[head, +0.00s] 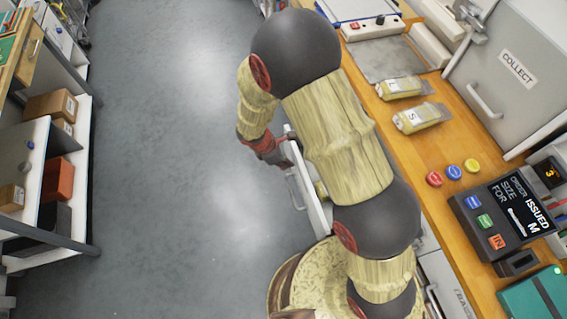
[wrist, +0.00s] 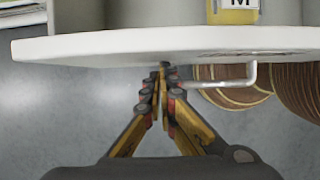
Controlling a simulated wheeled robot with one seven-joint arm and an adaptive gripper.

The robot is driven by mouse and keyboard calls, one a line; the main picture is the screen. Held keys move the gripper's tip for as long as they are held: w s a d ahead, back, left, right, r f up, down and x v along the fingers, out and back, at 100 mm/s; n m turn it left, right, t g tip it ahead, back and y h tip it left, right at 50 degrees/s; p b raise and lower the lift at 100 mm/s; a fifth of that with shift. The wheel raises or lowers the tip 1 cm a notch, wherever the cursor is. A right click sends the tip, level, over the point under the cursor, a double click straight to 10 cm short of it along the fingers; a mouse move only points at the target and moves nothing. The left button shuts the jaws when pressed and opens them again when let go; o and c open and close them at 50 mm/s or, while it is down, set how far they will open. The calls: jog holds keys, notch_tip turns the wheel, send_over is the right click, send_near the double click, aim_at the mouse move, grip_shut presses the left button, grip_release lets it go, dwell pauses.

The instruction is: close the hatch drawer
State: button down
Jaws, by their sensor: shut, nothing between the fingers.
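The hatch drawer (head: 318,212) stands pulled out from the counter front, over the floor; my arm hides much of it in the head view. Its white front panel (wrist: 110,46) spans the wrist view, with a bar handle (wrist: 225,82) on its outer face. My gripper (wrist: 163,70) is shut and empty, its fingertips at the outer side of the front panel, left of the handle. I cannot tell if they touch it. In the head view my gripper (head: 285,158) is partly hidden by the arm. A yellow packet marked M (wrist: 233,12) lies inside the drawer.
The wooden counter (head: 455,150) holds two yellow packets (head: 415,117), several coloured buttons (head: 454,172) and a dark issue panel (head: 510,212). A grey hatch door marked COLLECT (head: 515,75) is above it. Shelving with boxes (head: 55,105) stands at left. The floor (head: 165,170) between is clear.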

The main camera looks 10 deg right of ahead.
jog(key=w+d+p, duration=0.1)
jog(key=w+d, duration=0.1)
jog(key=d, duration=0.8)
jog(key=w+d, duration=0.2)
jog(key=d, duration=0.8)
jog(key=w+d+p, duration=0.1)
jog(key=w+d, duration=0.1)
jog(key=d, duration=0.8)
jog(key=shift+d+p, duration=0.25)
jog(key=shift+p, duration=0.1)
jog(key=shift+a, duration=0.1)
jog(key=shift+a, duration=0.35)
jog(key=a, duration=0.3)
jog(key=shift+s+a, duration=0.1)
jog(key=shift+s, duration=0.2)
jog(key=p+v, duration=0.3)
jog(key=v, duration=0.7)
jog(key=shift+s, duration=0.15)
